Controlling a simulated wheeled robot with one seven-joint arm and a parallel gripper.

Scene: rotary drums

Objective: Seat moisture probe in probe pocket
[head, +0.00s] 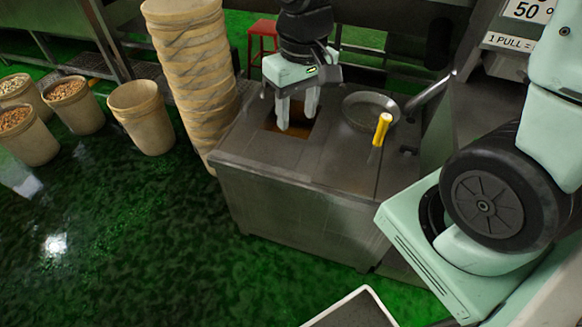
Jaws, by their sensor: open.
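My gripper (297,121) is open, fingers pointing down, over a square opening (272,124) with a brown inside in the steel cabinet top. I see nothing between its fingers. Whether the fingertips reach into the opening is unclear. A tool with a yellow handle (382,129) and a thin grey lower part is right of the gripper, apart from it, in front of a round pan. It looks like the moisture probe. It appears tilted, and I cannot tell whether its lower end is seated in anything. I cannot pick out the probe pocket for certain.
The steel cabinet (300,205) carries the round metal pan (362,107) at its back right. A tall stack of tan buckets (195,75) stands against its left side. Several filled buckets stand farther left. A red stool (263,29) is behind. The green floor in front is mostly clear.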

